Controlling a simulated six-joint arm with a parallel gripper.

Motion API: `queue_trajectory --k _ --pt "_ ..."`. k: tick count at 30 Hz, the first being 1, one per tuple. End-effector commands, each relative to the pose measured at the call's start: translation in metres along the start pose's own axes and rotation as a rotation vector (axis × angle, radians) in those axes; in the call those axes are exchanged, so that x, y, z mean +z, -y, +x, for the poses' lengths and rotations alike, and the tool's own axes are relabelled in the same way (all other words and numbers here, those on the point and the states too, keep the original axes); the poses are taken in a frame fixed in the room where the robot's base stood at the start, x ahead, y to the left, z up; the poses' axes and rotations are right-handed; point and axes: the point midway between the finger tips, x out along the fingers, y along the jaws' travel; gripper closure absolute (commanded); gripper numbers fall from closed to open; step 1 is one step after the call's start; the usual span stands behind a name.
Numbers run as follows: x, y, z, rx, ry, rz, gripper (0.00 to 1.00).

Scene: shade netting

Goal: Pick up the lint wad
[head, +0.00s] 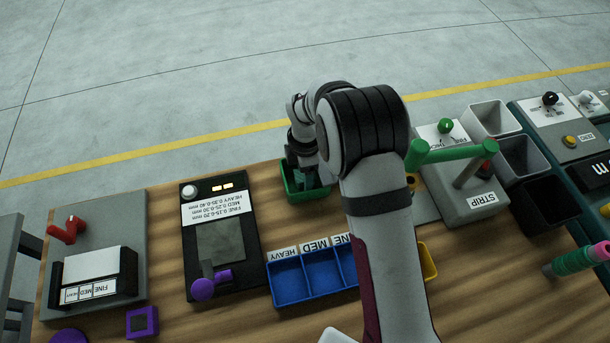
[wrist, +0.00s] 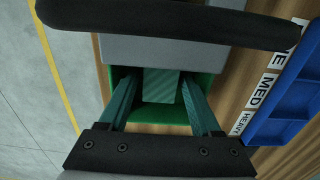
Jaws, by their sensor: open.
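A small green bin (head: 293,197) stands on the wooden bench in the head view, and my gripper (head: 306,180) reaches down into it. In the wrist view the green bin (wrist: 205,86) lies below the open jaws. My gripper (wrist: 160,90) has its two teal fingers spread apart, with tips inside the bin outline. A textured teal-green patch (wrist: 160,84) shows between the fingers; I cannot tell whether it is the lint wad or netting. No separate lint wad is clearly recognisable. The far part of the bin is hidden by a grey and black part in the wrist view.
A blue divided tray (head: 305,281) labelled HEAVY and MED stands in front of the bin. A black gauge panel (head: 222,240) is to its left. The STRIP machine (head: 468,190) with a green bar and several open bins (head: 493,118) are to the right.

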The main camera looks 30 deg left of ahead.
Motion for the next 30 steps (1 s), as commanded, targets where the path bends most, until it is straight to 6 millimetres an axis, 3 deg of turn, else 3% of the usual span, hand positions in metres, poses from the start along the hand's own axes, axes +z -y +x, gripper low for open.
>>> queue_trajectory --k 4,15,23,30 --pt "0.000 0.000 -0.001 0.000 0.000 0.000 0.37" --pt "0.000 0.000 -0.001 0.000 0.000 0.001 1.00" --pt "0.000 -0.001 -0.008 0.001 0.000 0.001 1.00" --pt "0.000 -0.001 -0.070 0.004 0.000 0.001 1.00"
